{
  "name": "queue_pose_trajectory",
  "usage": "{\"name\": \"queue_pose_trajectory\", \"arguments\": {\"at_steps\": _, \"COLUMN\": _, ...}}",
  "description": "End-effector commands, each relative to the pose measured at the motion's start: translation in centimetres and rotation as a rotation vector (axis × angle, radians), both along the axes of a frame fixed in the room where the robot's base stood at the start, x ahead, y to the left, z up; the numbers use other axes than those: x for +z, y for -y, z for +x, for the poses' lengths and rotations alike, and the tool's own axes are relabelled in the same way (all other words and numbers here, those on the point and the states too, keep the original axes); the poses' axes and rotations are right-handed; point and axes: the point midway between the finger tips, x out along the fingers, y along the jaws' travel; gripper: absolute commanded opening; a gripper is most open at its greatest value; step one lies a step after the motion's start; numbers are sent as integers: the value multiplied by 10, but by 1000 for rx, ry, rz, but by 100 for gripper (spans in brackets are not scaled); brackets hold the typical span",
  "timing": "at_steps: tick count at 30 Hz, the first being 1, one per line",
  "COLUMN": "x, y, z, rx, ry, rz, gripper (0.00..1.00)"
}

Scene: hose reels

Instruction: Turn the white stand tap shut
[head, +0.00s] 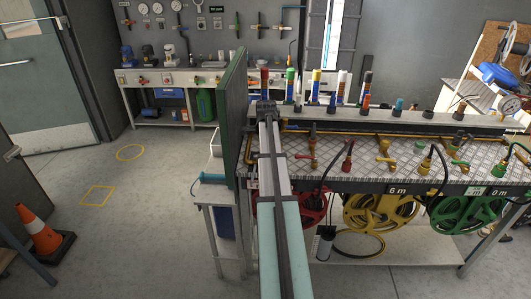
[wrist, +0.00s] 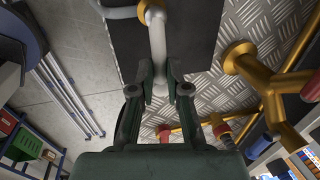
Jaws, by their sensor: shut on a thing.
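The white stand tap (wrist: 158,38) is at the top middle of the wrist view, with a pale curved pipe and a brass-coloured collar beside it. My gripper (wrist: 160,88), dark green, is shut on the tap's white bar, one finger on each side. In the head view my arm runs away over the left end of the bench and covers the place where the tap and the fingers would be. I cannot tell from here how far the tap is turned.
A checker-plate bench (head: 365,155) carries several taps and coloured bottles. A brass pipe fitting (wrist: 265,85) is close right of my gripper. A green upright panel (head: 232,115) stands left of my arm. Yellow (head: 380,212) and green hose reels (head: 468,215) hang below. Floor at left is open around a cone (head: 40,232).

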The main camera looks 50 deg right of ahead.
Motion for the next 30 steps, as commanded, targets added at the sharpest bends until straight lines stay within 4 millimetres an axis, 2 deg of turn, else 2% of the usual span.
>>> {"name": "queue_pose_trajectory", "arguments": {"at_steps": 1, "x": -1, "y": -1, "z": -1, "rx": -3, "ry": -2, "rz": 2, "gripper": 0}}
{"name": "queue_pose_trajectory", "arguments": {"at_steps": 2, "x": -1, "y": -1, "z": -1, "rx": -3, "ry": -2, "rz": 2, "gripper": 26}}
{"name": "queue_pose_trajectory", "arguments": {"at_steps": 3, "x": -1, "y": -1, "z": -1, "rx": -2, "ry": -2, "rz": 2, "gripper": 40}}
{"name": "queue_pose_trajectory", "arguments": {"at_steps": 13, "x": 1, "y": 0, "z": 0, "rx": 0, "ry": -1, "rz": 0, "gripper": 40}}
{"name": "queue_pose_trajectory", "arguments": {"at_steps": 17, "x": 9, "y": -1, "z": -1, "rx": 0, "ry": 0, "rz": 0, "gripper": 40}}
{"name": "queue_pose_trajectory", "arguments": {"at_steps": 20, "x": 21, "y": -4, "z": -3, "rx": 0, "ry": 0, "rz": 0, "gripper": 40}}
{"name": "queue_pose_trajectory", "arguments": {"at_steps": 30, "x": 84, "y": -13, "z": -10, "rx": 0, "ry": -1, "rz": -1, "gripper": 40}}
